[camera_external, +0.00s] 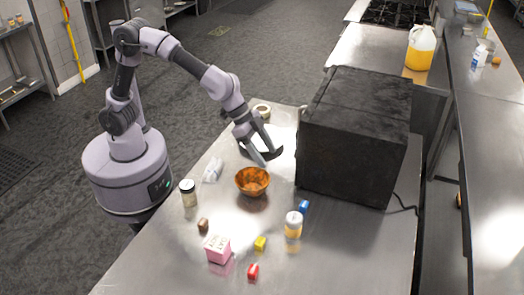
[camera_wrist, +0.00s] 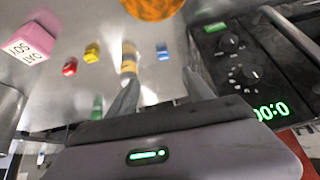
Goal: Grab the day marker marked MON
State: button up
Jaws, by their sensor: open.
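Several small coloured blocks lie on the steel table, and I cannot read MON on any of them. A blue block (camera_external: 304,207) lies by the black oven, a yellow block (camera_external: 260,243) and a red block (camera_external: 253,271) lie nearer the front, and a brown block (camera_external: 203,225) lies to the left. The wrist view also shows the blue (camera_wrist: 162,52), yellow (camera_wrist: 92,53) and red (camera_wrist: 70,67) blocks. My gripper (camera_external: 264,153) is open and empty above the table, behind the orange-brown bowl and apart from all the blocks.
The bowl (camera_external: 252,181) stands between my gripper and the blocks. A white-capped bottle (camera_external: 293,225) stands beside the blue block. A pink box (camera_external: 217,249) and a dark-lidded jar (camera_external: 188,193) stand left. The bulky black oven (camera_external: 350,150) blocks the right.

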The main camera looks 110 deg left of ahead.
send_near(303, 203)
jog(key=shift+n, duration=0.3)
jog(key=b+x, duration=0.4)
jog(key=shift+d+f, duration=0.15)
jog(key=shift+f, duration=0.05)
jog(key=b+x, duration=0.2)
jog(key=x, duration=0.3)
jog(key=shift+w+b, duration=0.15)
jog(key=shift+b, duration=0.2)
jog(key=shift+r, duration=0.1)
grip_shut()
